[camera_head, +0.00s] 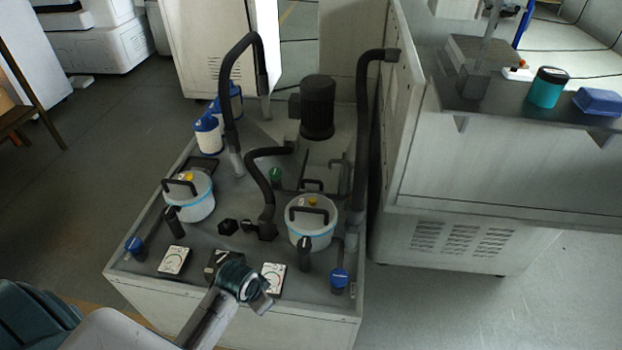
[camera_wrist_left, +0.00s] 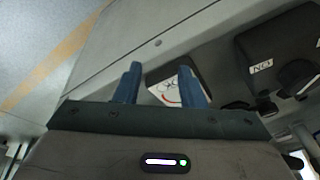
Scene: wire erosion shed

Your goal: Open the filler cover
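I cannot tell for sure which part is the filler cover. A small black box (camera_head: 222,262) sits at the front of the grey tank top (camera_head: 215,238), partly behind my left gripper (camera_head: 263,295). A black box with a white label (camera_wrist_left: 268,52) shows at upper right in the left wrist view, with a dark round part beside it. My left gripper is above the tank's front edge, close to a white dial gauge (camera_head: 273,278). In the wrist view its two blue fingers (camera_wrist_left: 160,88) are apart, with a white plate (camera_wrist_left: 172,86) beyond them. My right gripper is out of view.
Two white canisters (camera_head: 188,207) (camera_head: 312,236) with black handles stand on the tank. Another dial (camera_head: 174,261) and blue-capped valves (camera_head: 339,277) are along the front. Black hoses (camera_head: 363,150) rise behind. A grey machine cabinet (camera_head: 500,165) borders the right side.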

